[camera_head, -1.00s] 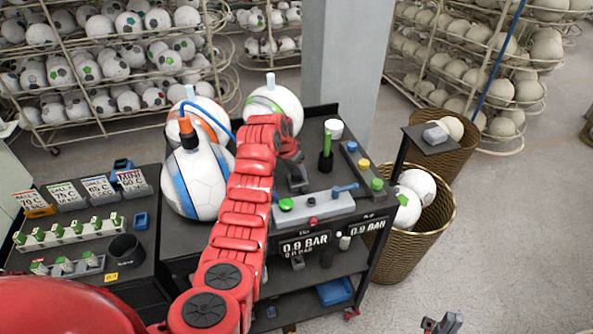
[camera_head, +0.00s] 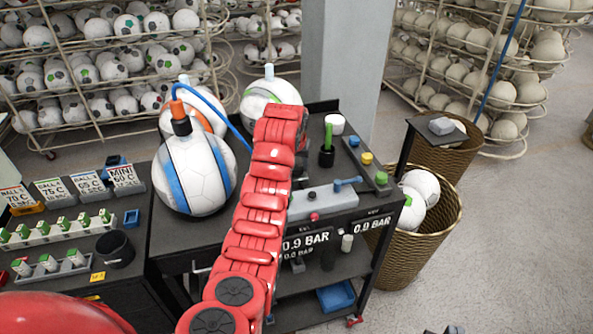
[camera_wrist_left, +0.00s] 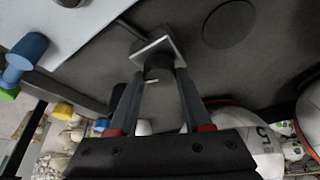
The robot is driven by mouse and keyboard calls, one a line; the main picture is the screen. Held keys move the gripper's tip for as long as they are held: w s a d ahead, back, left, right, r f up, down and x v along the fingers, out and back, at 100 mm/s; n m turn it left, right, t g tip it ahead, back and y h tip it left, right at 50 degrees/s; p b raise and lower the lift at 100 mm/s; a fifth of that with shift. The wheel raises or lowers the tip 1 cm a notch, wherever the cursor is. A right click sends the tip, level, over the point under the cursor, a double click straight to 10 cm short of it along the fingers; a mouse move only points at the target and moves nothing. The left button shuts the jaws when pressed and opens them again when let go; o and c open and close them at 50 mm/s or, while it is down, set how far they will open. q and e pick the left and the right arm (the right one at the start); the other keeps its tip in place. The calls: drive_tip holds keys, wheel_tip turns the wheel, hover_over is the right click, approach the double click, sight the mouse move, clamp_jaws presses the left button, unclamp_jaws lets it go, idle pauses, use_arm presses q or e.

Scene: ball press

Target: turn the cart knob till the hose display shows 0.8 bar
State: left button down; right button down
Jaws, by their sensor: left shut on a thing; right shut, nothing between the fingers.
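The black cart (camera_head: 205,245) carries a grey panel (camera_head: 325,204) with a blue lever (camera_head: 347,182) and a red button (camera_head: 314,217). My left arm hides the panel's left end and the green knob. The left display (camera_head: 305,243) reads 0.9 BAR with a smaller line below; the right display (camera_head: 372,224) reads 0.0 BAR. Their headings are too small to read. In the left wrist view my left gripper (camera_wrist_left: 157,78) is shut on a dark piece (camera_wrist_left: 155,47) with a light-edged square plate; I cannot tell what it is. My right gripper (camera_head: 452,330) barely shows at the bottom edge.
A white-blue ball (camera_head: 198,177) with an orange fitting and blue hose stands on the cart's left. Two other balls stand behind it. Coloured pegs (camera_head: 366,158) line a tray on the right. A basket (camera_head: 420,235) of balls is beside the cart; open floor lies right.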

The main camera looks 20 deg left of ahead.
use_arm(q)
drive_tip(key=shift+n, duration=0.3)
drive_tip(key=shift+c, duration=1.7)
unclamp_jaws()
